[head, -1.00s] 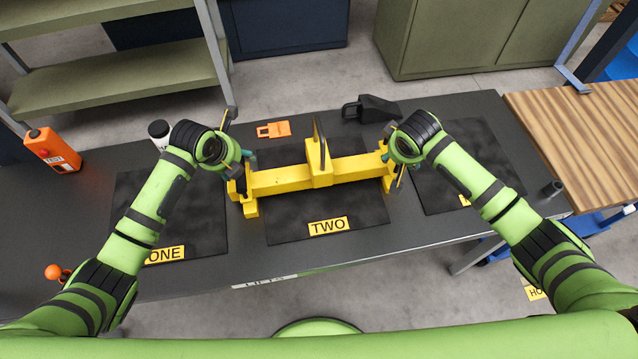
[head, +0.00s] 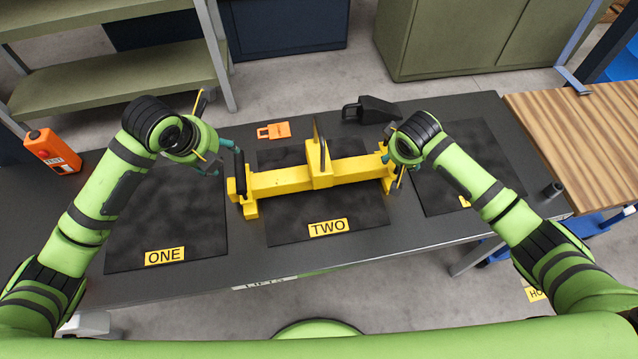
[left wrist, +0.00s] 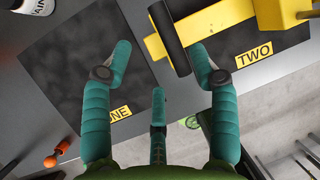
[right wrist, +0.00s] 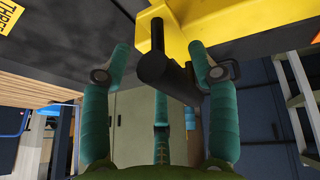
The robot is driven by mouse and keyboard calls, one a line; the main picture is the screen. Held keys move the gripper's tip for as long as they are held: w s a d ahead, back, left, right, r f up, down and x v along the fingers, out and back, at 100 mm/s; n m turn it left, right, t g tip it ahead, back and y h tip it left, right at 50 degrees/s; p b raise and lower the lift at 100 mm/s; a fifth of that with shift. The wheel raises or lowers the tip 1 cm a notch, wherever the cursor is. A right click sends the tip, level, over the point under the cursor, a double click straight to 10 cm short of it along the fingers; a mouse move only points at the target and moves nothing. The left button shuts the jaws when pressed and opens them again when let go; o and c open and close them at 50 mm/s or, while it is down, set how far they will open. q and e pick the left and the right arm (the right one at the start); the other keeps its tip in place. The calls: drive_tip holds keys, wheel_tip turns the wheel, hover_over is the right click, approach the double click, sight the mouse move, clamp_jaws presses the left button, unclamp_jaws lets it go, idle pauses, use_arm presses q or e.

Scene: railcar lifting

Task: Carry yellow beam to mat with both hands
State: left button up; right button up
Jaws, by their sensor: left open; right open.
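The yellow beam (head: 278,180) rests across the mat marked TWO (head: 292,225), with an upright bracket at its middle. A black upright handle (head: 239,172) stands at its left end; it also shows in the left wrist view (left wrist: 169,36). My left gripper (head: 225,160) is open and empty, just left of that handle and apart from it. My right gripper (head: 391,158) is open at the beam's right end. In the right wrist view, the right black handle (right wrist: 157,65) lies between its spread fingers; contact cannot be told.
Mat ONE (head: 180,220) is bare at the left; a third mat (head: 460,165) is at the right, partly under my right arm. An orange piece (head: 273,131) and a black object (head: 370,109) lie behind the beam. An orange box (head: 52,152) stands far left.

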drive_tip(key=shift+s+r, duration=0.15)
drive_tip(key=shift+r, duration=0.25)
drive_tip(key=v, duration=1.1)
drive_tip(key=shift+a, duration=0.1)
